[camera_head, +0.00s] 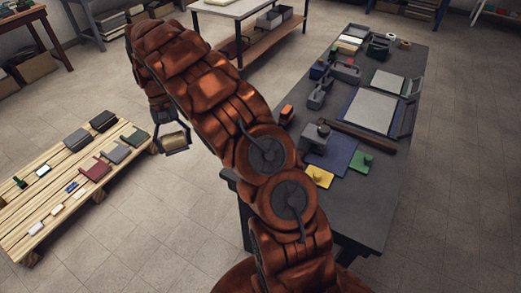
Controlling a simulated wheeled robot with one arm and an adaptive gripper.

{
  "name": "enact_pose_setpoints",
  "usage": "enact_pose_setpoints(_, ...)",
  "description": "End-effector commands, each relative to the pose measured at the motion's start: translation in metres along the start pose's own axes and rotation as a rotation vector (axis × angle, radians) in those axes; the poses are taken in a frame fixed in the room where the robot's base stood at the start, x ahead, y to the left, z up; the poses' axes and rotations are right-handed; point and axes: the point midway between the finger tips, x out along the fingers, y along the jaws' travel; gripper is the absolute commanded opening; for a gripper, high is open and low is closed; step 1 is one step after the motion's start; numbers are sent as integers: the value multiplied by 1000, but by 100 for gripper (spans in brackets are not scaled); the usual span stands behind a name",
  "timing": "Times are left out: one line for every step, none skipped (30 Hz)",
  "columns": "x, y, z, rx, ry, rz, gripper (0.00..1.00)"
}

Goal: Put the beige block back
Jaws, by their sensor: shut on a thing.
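My gripper (175,151) is shut on the beige block (173,140). It holds the block in the air just past the right end of the wooden pallet (20,240) in the picture. The block shows between the dark fingers, and part of it is hidden by them. I cannot tell from this view how high it hangs or whether it is over the floor or the pallet's edge.
A dark workbench (345,215) with tools, blocks and pads stands at right. A shelved table (232,9) stands behind. Floor between is clear.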

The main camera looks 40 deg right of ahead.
Motion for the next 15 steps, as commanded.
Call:
enact_pose_setpoints(10, 19, -13, 113, 0, -52, 40)
enact_pose_setpoints(11, 29, -18, 188, -1, -83, 40)
enact_pose_setpoints(12, 43, -24, 289, -1, -126, 40)
enact_pose_setpoints(13, 54, -28, 367, -2, -158, 40)
enact_pose_setpoints(13, 65, -32, 443, -2, -190, 40)
enact_pose_setpoints(14, 79, -37, 547, -2, -233, 40)
enact_pose_setpoints(15, 90, -40, 623, -2, -264, 40)
enact_pose_setpoints(15, 101, -43, 701, -2, -297, 40)
enact_pose_setpoints(16, 116, -46, 803, -1, -338, 40)
enact_pose_setpoints(17, 127, -49, 881, -1, -371, 40)
enact_pose_setpoints(19, 138, -51, 959, -1, -404, 40)
enact_pose_setpoints(21, 153, -53, 1061, -3, -445, 40)
enact_pose_setpoints(23, 164, -55, 1138, -5, -476, 40)
enact_pose_setpoints(24, 175, -56, 1213, -4, -509, 40)
enact_pose_setpoints(25, 190, -58, 1314, 1, -552, 40)
